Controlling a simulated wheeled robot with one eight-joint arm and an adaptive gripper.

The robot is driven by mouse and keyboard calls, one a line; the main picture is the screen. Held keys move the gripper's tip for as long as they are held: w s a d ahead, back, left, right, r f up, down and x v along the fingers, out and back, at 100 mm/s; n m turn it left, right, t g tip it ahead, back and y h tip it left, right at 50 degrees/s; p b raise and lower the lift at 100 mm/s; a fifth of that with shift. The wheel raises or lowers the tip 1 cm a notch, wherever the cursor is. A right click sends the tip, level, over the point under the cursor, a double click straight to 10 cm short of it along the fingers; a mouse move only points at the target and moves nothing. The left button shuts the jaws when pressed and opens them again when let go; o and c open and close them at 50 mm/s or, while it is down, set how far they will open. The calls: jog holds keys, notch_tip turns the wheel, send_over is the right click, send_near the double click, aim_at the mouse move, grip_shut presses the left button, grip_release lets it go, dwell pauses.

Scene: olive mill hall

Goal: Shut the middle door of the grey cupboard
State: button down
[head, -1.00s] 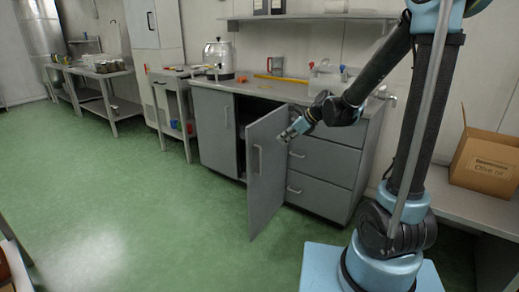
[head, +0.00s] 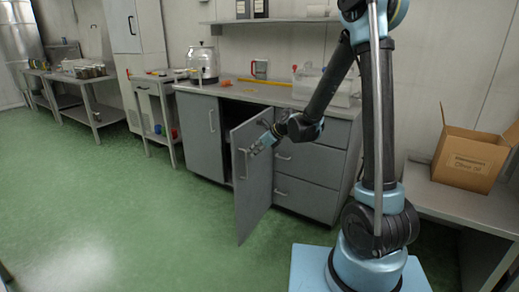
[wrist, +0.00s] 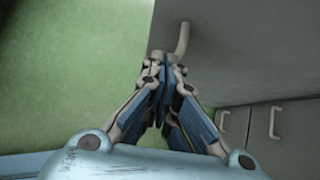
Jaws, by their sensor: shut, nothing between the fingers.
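The grey cupboard (head: 200,92) stands against the wall. Its middle door (head: 253,195) stands open, swung out into the room, hinged on its right side next to the drawers. Its bar handle (head: 243,166) is on the outer face, near the free edge. My gripper (head: 254,149) is shut and empty, in front of that outer face, close to the handle. In the wrist view the closed fingertips (wrist: 157,60) are just beside the handle (wrist: 184,40) and the grey door (wrist: 250,50); I cannot tell whether they touch. The left door (head: 200,135) is closed.
Several closed drawers (head: 310,160) are right of the open door. A steel urn (head: 203,64) and a clear bin (head: 325,85) stand on the worktop. An open cardboard box (head: 470,158) is on a bench at the right. The green floor left of the door is free.

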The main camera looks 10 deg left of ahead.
aim_at(237, 156)
jog(key=shift+w+a+f, duration=0.2)
jog(key=shift+w+a, duration=0.05)
jog(key=shift+a, duration=0.6)
jog(key=shift+w+a+f, duration=0.2)
jog(key=shift+w+a, duration=0.05)
jog(key=shift+a, duration=0.55)
jog(key=shift+w+a+f, duration=0.2)
jog(key=shift+w+a, duration=0.05)
jog(key=shift+a, duration=0.6)
